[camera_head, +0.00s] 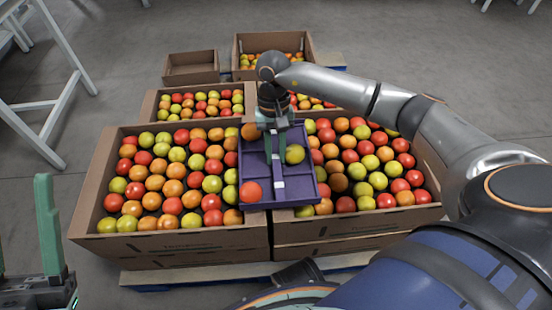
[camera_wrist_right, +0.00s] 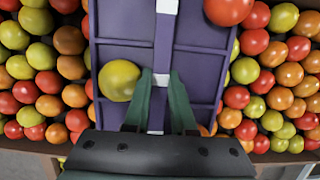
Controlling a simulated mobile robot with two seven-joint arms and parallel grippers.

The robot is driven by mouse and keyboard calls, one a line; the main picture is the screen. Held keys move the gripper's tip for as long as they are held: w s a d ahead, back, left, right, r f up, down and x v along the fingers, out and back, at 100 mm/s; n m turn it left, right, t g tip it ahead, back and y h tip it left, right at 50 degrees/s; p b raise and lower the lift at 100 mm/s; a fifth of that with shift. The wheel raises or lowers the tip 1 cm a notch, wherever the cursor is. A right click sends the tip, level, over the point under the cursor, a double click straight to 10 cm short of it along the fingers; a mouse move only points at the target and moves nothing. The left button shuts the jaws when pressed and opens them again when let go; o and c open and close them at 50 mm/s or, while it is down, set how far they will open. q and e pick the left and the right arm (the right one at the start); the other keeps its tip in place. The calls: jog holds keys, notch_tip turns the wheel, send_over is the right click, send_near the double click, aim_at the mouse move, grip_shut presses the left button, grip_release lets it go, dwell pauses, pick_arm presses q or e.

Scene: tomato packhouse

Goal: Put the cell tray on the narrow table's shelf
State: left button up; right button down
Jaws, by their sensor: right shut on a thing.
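In the tray are a red tomato (camera_head: 250,192), a yellow one (camera_head: 294,154) and an orange one (camera_head: 251,132). My right gripper (camera_head: 276,157) reaches down from above and is shut on the tray's middle divider. The right wrist view also shows the tray (camera_wrist_right: 205,75) and the fingers (camera_wrist_right: 160,80) on that divider. My left gripper (camera_head: 24,225) is open and empty at the lower left. I cannot identify the narrow table's shelf.
The left front box (camera_head: 170,245) and right front box (camera_head: 355,225) are full of tomatoes and stand on a blue pallet (camera_head: 195,275). More boxes stand behind, including an empty one (camera_head: 191,68). A pale-legged frame (camera_head: 68,45) is at the left. Grey floor (camera_head: 130,30) is clear behind.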

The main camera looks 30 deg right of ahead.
jog(key=shift+f, duration=1.05)
jog(key=shift+f+b, duration=0.2)
jog(key=shift+b, duration=0.2)
jog(key=c, duration=0.7)
grip_release()
jog(key=shift+c, duration=0.2)
jog(key=shift+r, duration=0.1)
